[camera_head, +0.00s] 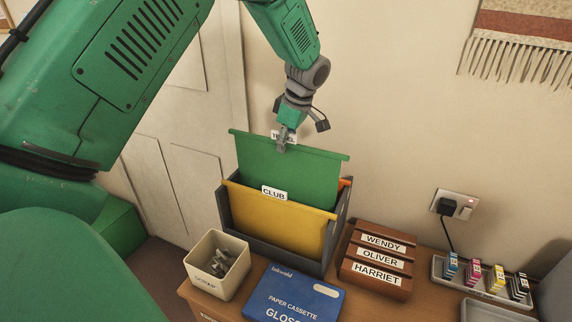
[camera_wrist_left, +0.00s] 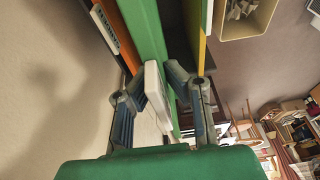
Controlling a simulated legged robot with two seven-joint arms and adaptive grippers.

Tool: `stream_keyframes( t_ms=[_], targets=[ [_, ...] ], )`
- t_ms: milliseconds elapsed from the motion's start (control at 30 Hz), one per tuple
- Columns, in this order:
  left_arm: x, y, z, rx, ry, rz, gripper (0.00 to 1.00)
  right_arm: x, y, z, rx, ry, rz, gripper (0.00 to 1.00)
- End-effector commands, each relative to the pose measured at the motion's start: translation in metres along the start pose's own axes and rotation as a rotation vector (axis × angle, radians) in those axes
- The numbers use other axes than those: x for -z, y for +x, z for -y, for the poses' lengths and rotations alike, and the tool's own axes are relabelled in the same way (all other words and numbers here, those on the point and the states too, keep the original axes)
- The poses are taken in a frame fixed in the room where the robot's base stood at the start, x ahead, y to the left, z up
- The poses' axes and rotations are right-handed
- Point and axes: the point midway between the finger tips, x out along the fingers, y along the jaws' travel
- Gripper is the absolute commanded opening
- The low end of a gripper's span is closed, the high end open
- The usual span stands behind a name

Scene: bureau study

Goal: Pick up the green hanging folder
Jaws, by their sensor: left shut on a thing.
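The green hanging folder (camera_head: 289,170) stands raised above the yellow folder (camera_head: 280,222) in the grey file box (camera_head: 225,215); its lower part is hidden behind the yellow one. My left gripper (camera_head: 282,145) is shut on its top edge, at the white tab, whose lettering is partly covered. In the left wrist view the two fingers (camera_wrist_left: 155,85) close on the tab and the green folder (camera_wrist_left: 146,30) from both sides. The yellow folder carries a tab reading CLUB. My right gripper does not show.
A cream bin (camera_head: 217,265) with metal clips stands left of a blue paper cassette box (camera_head: 292,297). Brown name blocks (camera_head: 377,260) and a tray of ink cartridges (camera_head: 483,275) are to the right. A wall socket (camera_head: 455,204) with a plug is behind.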

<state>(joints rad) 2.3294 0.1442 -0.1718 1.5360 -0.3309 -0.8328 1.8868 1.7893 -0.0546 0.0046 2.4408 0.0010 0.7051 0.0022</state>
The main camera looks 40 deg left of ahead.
Motion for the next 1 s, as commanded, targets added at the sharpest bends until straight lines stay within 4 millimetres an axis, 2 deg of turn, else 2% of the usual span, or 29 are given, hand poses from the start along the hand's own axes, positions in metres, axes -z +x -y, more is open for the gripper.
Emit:
stream_keyframes(
  t_ms=[100, 600, 800, 1000],
  targets=[
    [0.009, -0.024, -0.001, -0.005, -0.002, -0.004, 0.00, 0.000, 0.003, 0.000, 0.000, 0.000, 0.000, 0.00],
    [0.034, -0.120, -0.002, -0.005, 0.000, -0.001, 0.00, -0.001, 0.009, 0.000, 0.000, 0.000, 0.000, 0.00],
    [0.039, -0.141, -0.001, -0.002, 0.000, -0.001, 0.00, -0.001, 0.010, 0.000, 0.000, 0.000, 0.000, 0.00],
    [0.040, -0.146, -0.001, -0.001, 0.001, 0.000, 0.00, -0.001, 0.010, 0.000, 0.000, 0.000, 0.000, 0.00]
  ],
)
